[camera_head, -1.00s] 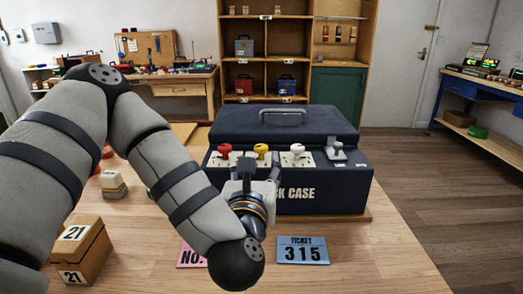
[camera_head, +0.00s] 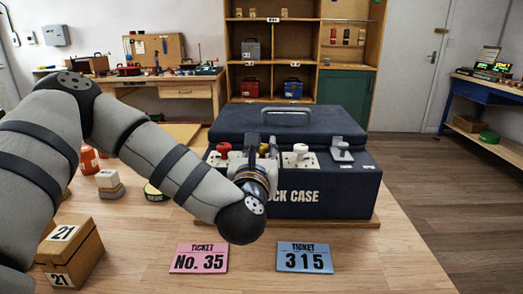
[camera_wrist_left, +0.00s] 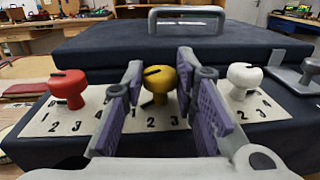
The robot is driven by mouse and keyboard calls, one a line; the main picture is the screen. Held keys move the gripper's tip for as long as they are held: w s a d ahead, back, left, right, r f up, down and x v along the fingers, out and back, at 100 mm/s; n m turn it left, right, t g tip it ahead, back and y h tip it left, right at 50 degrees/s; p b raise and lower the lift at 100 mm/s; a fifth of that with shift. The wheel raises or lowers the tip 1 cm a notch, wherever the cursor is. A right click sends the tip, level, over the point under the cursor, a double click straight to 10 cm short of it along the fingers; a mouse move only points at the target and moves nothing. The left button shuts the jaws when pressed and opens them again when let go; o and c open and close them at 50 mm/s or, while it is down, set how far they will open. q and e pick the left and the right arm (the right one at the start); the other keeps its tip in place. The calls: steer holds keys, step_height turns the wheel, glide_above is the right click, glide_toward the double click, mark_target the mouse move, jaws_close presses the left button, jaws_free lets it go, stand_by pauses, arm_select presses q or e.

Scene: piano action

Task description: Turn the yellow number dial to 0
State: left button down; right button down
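The yellow number dial (camera_wrist_left: 159,84) sits on a pale number plate on top of the dark blue lock case (camera_head: 350,190), between a red dial (camera_wrist_left: 69,88) and a white dial (camera_wrist_left: 243,79). My left gripper (camera_wrist_left: 164,105) is open, with one purple-padded finger on each side of the yellow dial; whether the pads touch it I cannot tell. In the head view the left gripper (camera_head: 258,153) hides most of the yellow dial. The red dial (camera_head: 224,149) and white dial (camera_head: 300,151) stay visible. My right gripper does not show.
A grey lever (camera_head: 341,151) is right of the white dial. A box marked 21 (camera_head: 70,248) stands at the left.

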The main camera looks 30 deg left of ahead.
arm_select(q)
steer(key=shift+s+a+r+m+t+h+p, duration=0.15)
steer(key=shift+m+t+h+p, duration=0.15)
steer(key=shift+m+h, duration=0.35)
steer(key=shift+a+m+t+h+p, duration=0.1)
steer(key=shift+m+t+h+p, duration=0.3)
steer(key=shift+h, duration=0.35)
steer(key=m+h, duration=0.2)
steer(key=h, duration=0.1)
steer(key=shift+a+h, duration=0.15)
steer(key=shift+h, duration=0.25)
steer(key=shift+f+m+h, duration=0.2)
steer(key=shift+m+h, duration=0.2)
steer(key=shift+m, duration=0.15)
steer(key=shift+a+f+m+h, duration=0.1)
steer(key=shift+f+m+h, duration=0.1)
steer(key=shift+m+h, duration=0.6)
steer(key=h+b, duration=0.1)
steer(key=h, duration=0.1)
steer(key=shift+m+h, duration=0.3)
steer(key=shift+m, duration=0.1)
steer(key=shift+r+m+h+b, duration=0.1)
steer(key=shift+m+h+b, duration=0.2)
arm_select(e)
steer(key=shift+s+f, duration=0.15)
